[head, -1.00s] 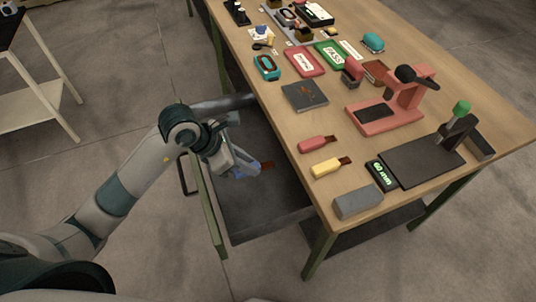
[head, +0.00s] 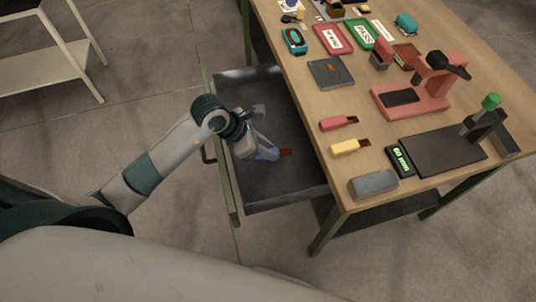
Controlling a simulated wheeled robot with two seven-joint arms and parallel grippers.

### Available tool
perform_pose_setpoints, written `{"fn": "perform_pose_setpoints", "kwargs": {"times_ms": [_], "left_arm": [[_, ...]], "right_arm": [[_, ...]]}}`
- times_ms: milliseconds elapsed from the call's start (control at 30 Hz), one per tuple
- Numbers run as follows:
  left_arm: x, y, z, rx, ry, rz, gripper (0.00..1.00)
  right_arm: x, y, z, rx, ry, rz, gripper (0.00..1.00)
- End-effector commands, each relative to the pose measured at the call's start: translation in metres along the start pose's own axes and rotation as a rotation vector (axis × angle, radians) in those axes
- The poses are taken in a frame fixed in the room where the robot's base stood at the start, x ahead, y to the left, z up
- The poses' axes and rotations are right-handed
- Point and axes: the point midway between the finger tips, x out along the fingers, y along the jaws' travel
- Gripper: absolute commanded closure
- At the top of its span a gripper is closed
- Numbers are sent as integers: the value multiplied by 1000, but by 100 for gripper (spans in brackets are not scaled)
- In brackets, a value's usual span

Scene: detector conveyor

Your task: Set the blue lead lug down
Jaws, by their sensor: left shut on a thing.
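My left gripper (head: 256,148) is shut on the blue lead lug (head: 267,154), in the picture's middle. The lug has a blue body, partly hidden by the fingers, and a reddish-brown end pointing right. Gripper and lug are over the open drawer (head: 262,196), which has a dark grey inside and a green front. I cannot tell whether the lug touches the drawer floor. A red lug (head: 334,123) and a yellow lug (head: 346,147) lie side by side on the wooden table (head: 322,160), right of the drawer. My right gripper is not in view.
A grey block (head: 373,184), a display reading in green (head: 400,161) and a dark plate (head: 440,150) stand near the table's front. A red stand (head: 415,98) and a dark grey book-like item (head: 330,73) are farther back. The visible drawer floor looks clear.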

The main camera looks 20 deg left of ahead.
Motion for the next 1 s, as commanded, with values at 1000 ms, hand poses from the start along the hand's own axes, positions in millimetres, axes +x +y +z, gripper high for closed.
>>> {"fn": "perform_pose_setpoints", "kwargs": {"times_ms": [1000], "left_arm": [[32, 0, -21, 0, 0, 0, 60]], "right_arm": [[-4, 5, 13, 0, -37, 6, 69]]}}
